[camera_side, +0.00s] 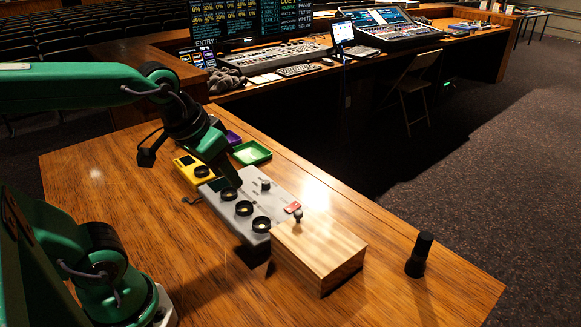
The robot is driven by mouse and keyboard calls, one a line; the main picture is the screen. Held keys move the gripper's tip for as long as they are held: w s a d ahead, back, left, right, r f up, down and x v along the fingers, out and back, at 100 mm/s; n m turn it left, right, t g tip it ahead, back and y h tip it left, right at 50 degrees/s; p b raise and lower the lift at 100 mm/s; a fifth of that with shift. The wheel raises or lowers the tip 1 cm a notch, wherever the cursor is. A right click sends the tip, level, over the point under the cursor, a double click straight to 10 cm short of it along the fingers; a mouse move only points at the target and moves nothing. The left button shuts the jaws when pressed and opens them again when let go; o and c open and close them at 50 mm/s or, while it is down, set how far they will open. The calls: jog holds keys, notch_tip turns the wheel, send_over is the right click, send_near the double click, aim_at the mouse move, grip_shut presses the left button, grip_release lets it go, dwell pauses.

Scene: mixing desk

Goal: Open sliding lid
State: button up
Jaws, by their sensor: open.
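A light wooden box (325,258) stands on the desk at centre right. Its top looks like the lid (318,243), with a small dark knob (297,217) near its far left end. I cannot make out a gap between lid and box. My gripper (232,180) points down over the grey panel to the left of the box, apart from the knob. It is open, and I see nothing between its jaws, though the dark fingers are hard to make out.
The grey panel (217,208) with several black round cups and a red switch (293,207) adjoins the box. A yellow device (187,173), a green tray (263,153) and a purple item (233,137) lie behind. A black cylinder (419,256) stands right. The desk front is clear.

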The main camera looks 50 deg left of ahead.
jog(key=w+f+n+g, duration=0.2)
jog(key=w+n, duration=0.2)
jog(key=w, duration=0.4)
jog(key=n+g, duration=0.3)
jog(key=n, duration=0.1)
send_near(298, 212)
jog(key=shift+s+f, duration=0.1)
jog(key=shift+f, duration=0.2)
jog(key=shift+f, duration=3.9)
grip_shut()
